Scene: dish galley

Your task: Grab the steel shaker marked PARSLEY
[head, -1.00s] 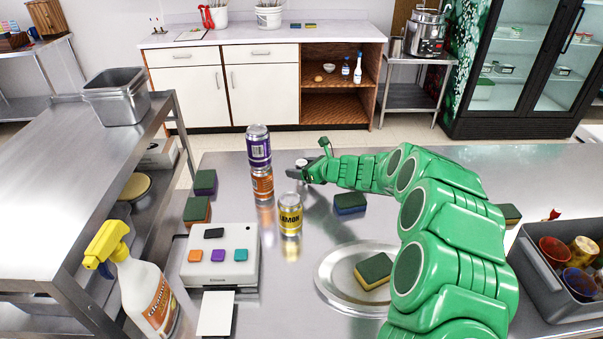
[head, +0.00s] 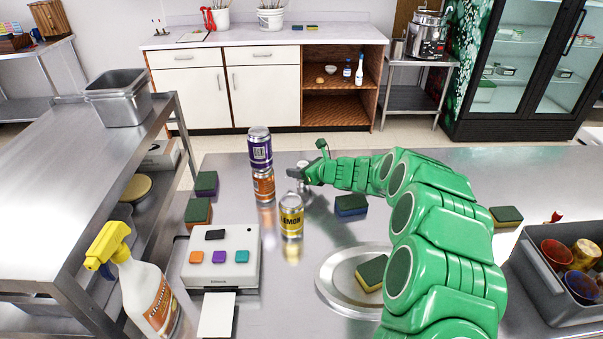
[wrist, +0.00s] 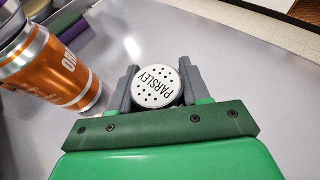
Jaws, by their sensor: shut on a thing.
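The steel shaker marked PARSLEY (wrist: 157,86) shows in the wrist view by its round white top with holes and dark lettering. My gripper (wrist: 158,88) is shut on it, with one grey finger on each side. In the head view my gripper (head: 303,174) is low at the far part of the steel table, just right of the stacked cans.
An orange can (wrist: 46,66) stands close left of my gripper, with a purple can (head: 259,148) stacked on it. A yellow LEMON can (head: 291,216) stands nearer. A blue-green sponge (head: 350,205), a round tray (head: 335,284) and a grey bin (head: 540,288) lie to the right.

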